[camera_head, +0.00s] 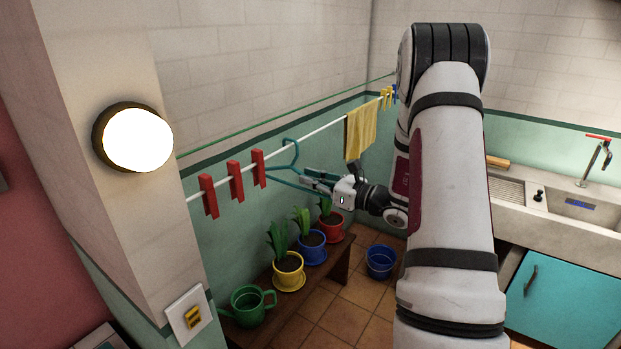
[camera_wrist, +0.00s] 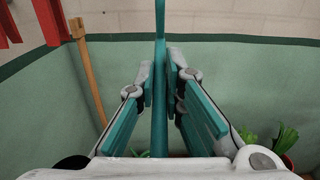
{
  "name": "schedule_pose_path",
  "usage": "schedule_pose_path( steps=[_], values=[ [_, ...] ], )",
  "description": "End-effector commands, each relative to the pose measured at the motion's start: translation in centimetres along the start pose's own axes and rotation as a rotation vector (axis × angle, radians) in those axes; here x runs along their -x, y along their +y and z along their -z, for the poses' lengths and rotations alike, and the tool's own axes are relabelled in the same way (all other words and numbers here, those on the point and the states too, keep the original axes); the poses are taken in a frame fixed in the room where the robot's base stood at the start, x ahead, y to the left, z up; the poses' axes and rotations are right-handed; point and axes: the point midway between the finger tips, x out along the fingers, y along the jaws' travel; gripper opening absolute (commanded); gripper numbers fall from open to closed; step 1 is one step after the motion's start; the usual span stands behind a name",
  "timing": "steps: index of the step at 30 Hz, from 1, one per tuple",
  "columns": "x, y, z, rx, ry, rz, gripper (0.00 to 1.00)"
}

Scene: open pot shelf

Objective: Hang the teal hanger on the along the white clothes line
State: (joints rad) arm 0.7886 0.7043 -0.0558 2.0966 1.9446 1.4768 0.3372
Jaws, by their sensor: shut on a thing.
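The teal hanger (camera_head: 281,181) is in my gripper (camera_head: 318,182), left of the yellow cloth and just right of the red pegs in the head view. Its hook rises to the height of the white clothes line (camera_head: 328,125) and overlaps it in the picture; I cannot tell whether it touches or rests over the line. In the wrist view, my gripper (camera_wrist: 165,85) is shut on the teal hanger (camera_wrist: 160,60), whose bar runs upward between the finger pads. The hook's tip is out of the wrist view.
Red pegs (camera_head: 236,181) and a yellow cloth (camera_head: 361,130) are on the line. A green cord (camera_head: 300,110) runs behind. Potted plants (camera_head: 289,270) and a green watering can (camera_head: 249,306) stand on a wooden bench below. A blue bucket (camera_head: 381,261) is on the floor.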

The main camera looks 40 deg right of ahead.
Motion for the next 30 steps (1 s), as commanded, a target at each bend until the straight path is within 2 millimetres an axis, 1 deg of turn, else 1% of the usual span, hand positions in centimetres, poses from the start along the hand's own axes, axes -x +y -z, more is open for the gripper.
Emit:
schedule_pose_path(
  steps=[8,9,11,20,23,26,30],
  values=[
    [0.0,0.0,0.0,0.0,0.0,0.0,0.0],
    [0.0,0.0,0.0,0.0,0.0,0.0,0.18],
    [0.0,0.0,0.0,0.0,0.0,0.0,0.32],
    [0.1,0.0,0.1,-0.001,0.0,0.0,0.33],
    [0.5,-0.1,0.0,-0.001,0.0,0.002,0.33],
    [1.7,-0.1,0.0,-0.001,0.0,0.002,0.33],
    [4.5,-0.2,0.1,-0.002,0.0,0.006,0.33]
  ],
)
